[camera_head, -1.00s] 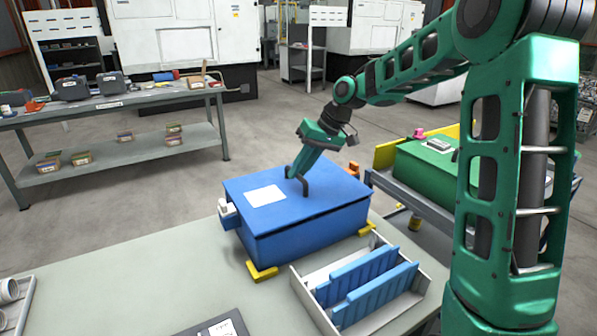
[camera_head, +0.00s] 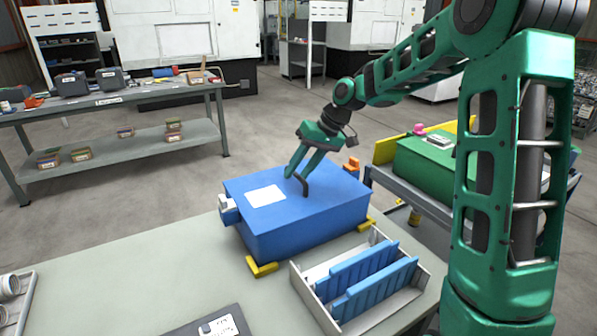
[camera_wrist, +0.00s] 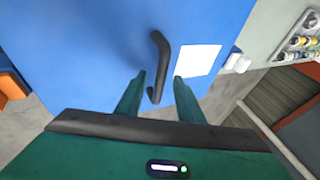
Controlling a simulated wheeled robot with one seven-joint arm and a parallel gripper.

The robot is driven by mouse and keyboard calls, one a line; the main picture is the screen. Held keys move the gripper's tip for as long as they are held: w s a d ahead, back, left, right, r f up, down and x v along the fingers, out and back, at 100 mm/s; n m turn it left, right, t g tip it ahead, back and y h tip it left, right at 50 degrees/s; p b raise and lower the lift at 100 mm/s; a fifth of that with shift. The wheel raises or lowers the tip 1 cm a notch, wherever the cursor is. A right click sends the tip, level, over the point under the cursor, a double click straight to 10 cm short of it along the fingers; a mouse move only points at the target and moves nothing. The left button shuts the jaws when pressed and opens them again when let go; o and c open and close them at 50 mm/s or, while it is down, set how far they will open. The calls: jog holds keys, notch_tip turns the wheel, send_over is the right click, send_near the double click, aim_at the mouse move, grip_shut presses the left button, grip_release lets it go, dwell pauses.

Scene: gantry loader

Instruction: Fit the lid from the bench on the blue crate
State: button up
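The blue lid (camera_head: 335,186) lies flat on the blue crate (camera_head: 305,235), with no clear gap between them in the head view. The lid has a white label and a dark bar handle (camera_head: 304,188). My gripper (camera_head: 299,178) is over the lid at the handle, its fingers spread apart. In the wrist view, the open fingers of my gripper (camera_wrist: 158,95) stand either side of the handle (camera_wrist: 160,62), with space between. The lid (camera_wrist: 80,45) fills much of that view. The crate's far sides are hidden.
The crate stands on the bench (camera_head: 170,280) between yellow corner pieces (camera_head: 262,268). A grey tray (camera_head: 318,312) with blue dividers sits close in front. A cart with a green box (camera_head: 425,168) is to the right. The bench's left middle is clear.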

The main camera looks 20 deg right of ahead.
jog(key=v, duration=1)
jog(key=shift+d+r, duration=0.25)
jog(key=shift+r, duration=0.05)
jog(key=s+d+f+m+g+h, duration=0.1)
jog(key=s+d+f+m, duration=0.1)
jog(key=s, duration=1.1)
jog(key=s+d+f+m+h, duration=0.2)
jog(key=s+d+f, duration=0.3)
jog(key=s, duration=0.7)
jog(key=s+d+f+m+g+h, duration=0.1)
jog(key=s+d+f+m+h, duration=0.1)
jog(key=s, duration=1.1)
jog(key=d+f+m, duration=0.1)
jog(key=d+m, duration=0.1)
jog(key=d, duration=0.1)
jog(key=shift+s+f+g, duration=0.2)
jog(key=shift+s+g, duration=0.1)
jog(key=shift+s, duration=0.05)
